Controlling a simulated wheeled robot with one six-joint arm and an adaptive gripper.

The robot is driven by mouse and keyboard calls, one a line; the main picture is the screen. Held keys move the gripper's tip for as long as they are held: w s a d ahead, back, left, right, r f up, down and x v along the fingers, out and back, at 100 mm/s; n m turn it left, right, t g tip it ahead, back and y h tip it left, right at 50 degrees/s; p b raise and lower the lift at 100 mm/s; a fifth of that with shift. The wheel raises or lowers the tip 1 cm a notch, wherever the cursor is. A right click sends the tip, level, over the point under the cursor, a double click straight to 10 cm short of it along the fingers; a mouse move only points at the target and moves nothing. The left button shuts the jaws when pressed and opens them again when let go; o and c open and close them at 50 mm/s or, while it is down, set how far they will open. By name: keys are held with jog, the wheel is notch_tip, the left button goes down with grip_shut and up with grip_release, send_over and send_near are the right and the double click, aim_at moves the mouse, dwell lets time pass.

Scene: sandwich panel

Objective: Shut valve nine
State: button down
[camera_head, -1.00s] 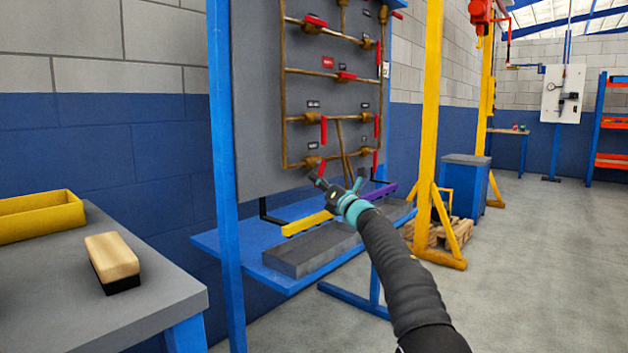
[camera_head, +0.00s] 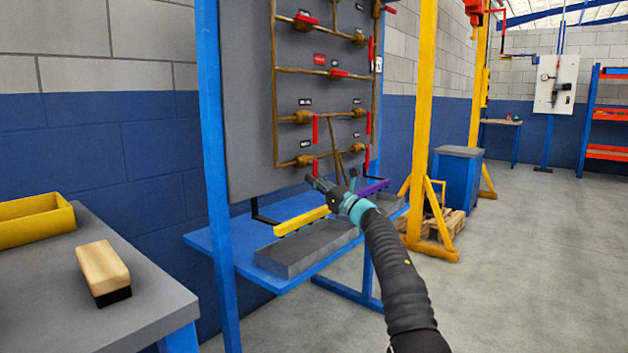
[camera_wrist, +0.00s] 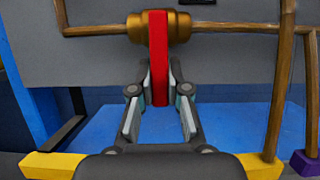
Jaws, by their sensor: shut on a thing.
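In the wrist view a red lever handle (camera_wrist: 159,60) hangs straight down from a brass valve body (camera_wrist: 185,28) on a horizontal pipe. My gripper (camera_wrist: 159,78) has its fingertips on both sides of the handle and is shut on it; the handle's lower end shows between the fingers. In the head view my gripper (camera_head: 322,183) is at the bottom of the grey panel, by the lower left valve's red handle (camera_head: 315,167). The valve labels are too small to read, so I cannot tell the number.
Other red-handled valves (camera_head: 338,74) sit on the panel's pipes, some with handles along the pipe. A blue shelf (camera_head: 215,240) below carries a grey tray (camera_head: 290,262), a yellow bar (camera_head: 300,220) and a purple bar (camera_head: 373,187). A grey bench (camera_head: 60,290) stands at left.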

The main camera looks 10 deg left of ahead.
jog(key=c, duration=1.1)
grip_release()
jog(key=shift+a, duration=0.1)
jog(key=shift+s+d+f, duration=0.1)
jog(key=shift+d+f, duration=0.1)
jog(key=shift+d, duration=0.45)
jog(key=shift+v, duration=5.4)
jog(key=shift+s+a, duration=0.1)
